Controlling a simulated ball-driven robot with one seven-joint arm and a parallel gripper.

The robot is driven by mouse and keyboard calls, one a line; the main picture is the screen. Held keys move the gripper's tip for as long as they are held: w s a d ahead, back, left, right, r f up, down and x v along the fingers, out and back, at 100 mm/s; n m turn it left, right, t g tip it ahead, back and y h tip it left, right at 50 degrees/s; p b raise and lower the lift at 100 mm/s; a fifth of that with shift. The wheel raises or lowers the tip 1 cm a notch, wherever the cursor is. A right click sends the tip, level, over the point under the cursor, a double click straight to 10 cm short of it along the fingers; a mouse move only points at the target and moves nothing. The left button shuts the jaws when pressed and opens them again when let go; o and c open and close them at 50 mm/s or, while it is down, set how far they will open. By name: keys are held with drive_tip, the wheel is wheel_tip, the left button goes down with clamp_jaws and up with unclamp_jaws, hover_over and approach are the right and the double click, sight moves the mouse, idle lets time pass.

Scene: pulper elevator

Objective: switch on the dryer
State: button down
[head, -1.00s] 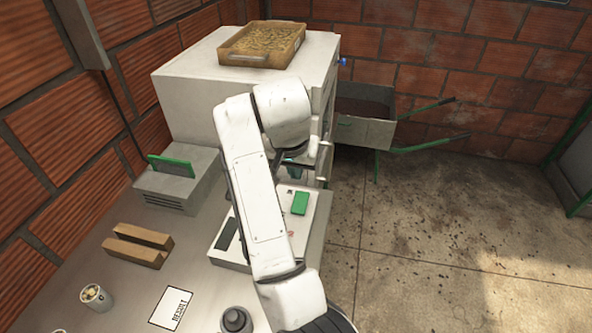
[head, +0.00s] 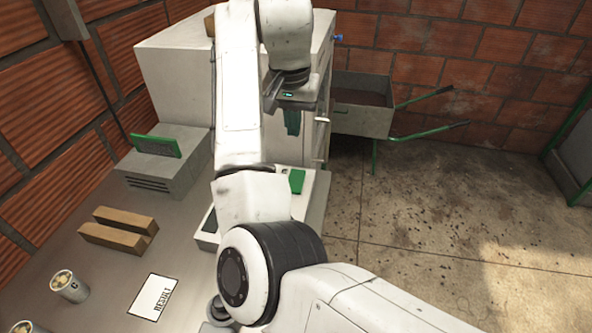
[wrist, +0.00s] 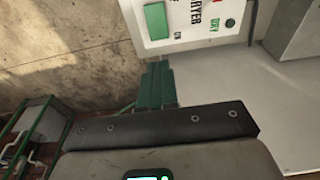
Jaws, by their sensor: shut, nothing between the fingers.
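The dryer's white control box (head: 312,200) stands at the table's right edge in the head view, partly hidden behind my arm. Its green screen (head: 297,181) faces up. In the wrist view the box's face (wrist: 182,40) is at the top, cut off by the edge, with letters ending in "RYER". It carries the green screen (wrist: 156,20), a small round dark green button (wrist: 230,22) beside "DRY", and a bit of red at the top edge. My gripper (head: 292,132) has green fingers, closed together and empty, above and beyond the box. They also show in the wrist view (wrist: 158,66), apart from the face.
A large white cabinet (head: 175,80) stands behind. A grey unit with a green panel (head: 158,145), wooden bars (head: 118,232), a cup (head: 68,286) and a RESULT card (head: 152,297) are on the table left.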

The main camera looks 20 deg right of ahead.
sight(297, 174)
drive_tip(key=f, duration=0.4)
drive_tip(key=w+d+f, duration=0.1)
drive_tip(key=f, duration=0.7)
drive_tip(key=shift+w+d+f, duration=0.15)
drive_tip(key=shift+w+f, duration=0.2)
drive_tip(key=shift+w, duration=0.05)
drive_tip(key=shift+d+f, duration=0.1)
drive_tip(key=shift+f, duration=0.45)
drive_tip(key=shift+w, duration=0.1)
drive_tip(key=shift+f, duration=0.25)
drive_tip(key=shift+r, duration=0.1)
drive_tip(key=shift+s+a+r+p, duration=0.15)
drive_tip(key=shift+s+a+p, duration=0.35)
drive_tip(key=shift+p, duration=0.5)
drive_tip(key=shift+d+r, duration=0.1)
